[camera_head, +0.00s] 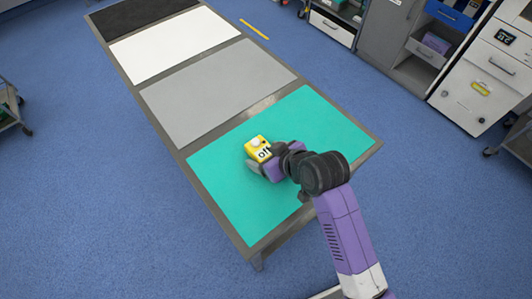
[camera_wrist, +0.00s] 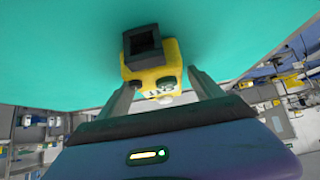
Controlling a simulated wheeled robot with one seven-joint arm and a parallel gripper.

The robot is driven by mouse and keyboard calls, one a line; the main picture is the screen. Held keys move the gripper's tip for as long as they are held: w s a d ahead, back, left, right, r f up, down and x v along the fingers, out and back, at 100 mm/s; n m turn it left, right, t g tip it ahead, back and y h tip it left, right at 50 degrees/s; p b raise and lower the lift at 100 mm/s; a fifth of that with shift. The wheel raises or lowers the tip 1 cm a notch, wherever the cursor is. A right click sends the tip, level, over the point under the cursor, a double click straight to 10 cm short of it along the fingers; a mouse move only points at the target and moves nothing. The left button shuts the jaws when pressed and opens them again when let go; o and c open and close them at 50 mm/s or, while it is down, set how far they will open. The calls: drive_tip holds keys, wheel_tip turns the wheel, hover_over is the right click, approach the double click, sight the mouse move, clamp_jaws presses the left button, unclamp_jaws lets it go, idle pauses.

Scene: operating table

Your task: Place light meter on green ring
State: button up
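The light meter is a yellow box (camera_head: 256,147) with a pale knob and dark lettering, at the teal end of the table. In the wrist view its yellow body (camera_wrist: 157,78) appears with dark and pale knobs, and a dark square part (camera_wrist: 143,44) above them. My gripper (camera_head: 270,160) is low over the teal surface, right at the meter. In the wrist view its two fingers (camera_wrist: 163,76) stand apart, one on each side of the meter; whether they press on it is unclear. I see no green ring in either view.
Cabinets with drawers (camera_head: 490,65) stand at the right, and a cart (camera_head: 8,105) at the left edge. Blue floor surrounds the table.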

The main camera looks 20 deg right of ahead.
drive_tip(key=shift+r, duration=0.2)
drive_tip(key=v, duration=1.2)
drive_tip(key=shift+m+t+h, duration=0.4)
drive_tip(key=shift+m+t, duration=0.2)
drive_tip(key=shift+m, duration=0.3)
drive_tip(key=s+f, duration=0.1)
drive_tip(key=s, duration=0.1)
drive_tip(key=s+f, duration=0.2)
drive_tip(key=shift+s+a+f, duration=0.1)
drive_tip(key=shift+s, duration=0.2)
drive_tip(key=s+d+r+m+t+h, duration=0.1)
drive_tip(key=s, duration=0.6)
drive_tip(key=s+d+r+m+t+h, duration=0.1)
drive_tip(key=s+d+t, duration=0.1)
drive_tip(key=s, duration=0.5)
drive_tip(key=shift+s+r, duration=0.3)
drive_tip(key=shift+s, duration=0.05)
drive_tip(key=shift+o, duration=0.4)
drive_tip(key=s+r+t, duration=0.2)
drive_tip(key=s+r, duration=0.3)
drive_tip(key=shift+s+d, duration=0.25)
drive_tip(key=shift+s, duration=0.05)
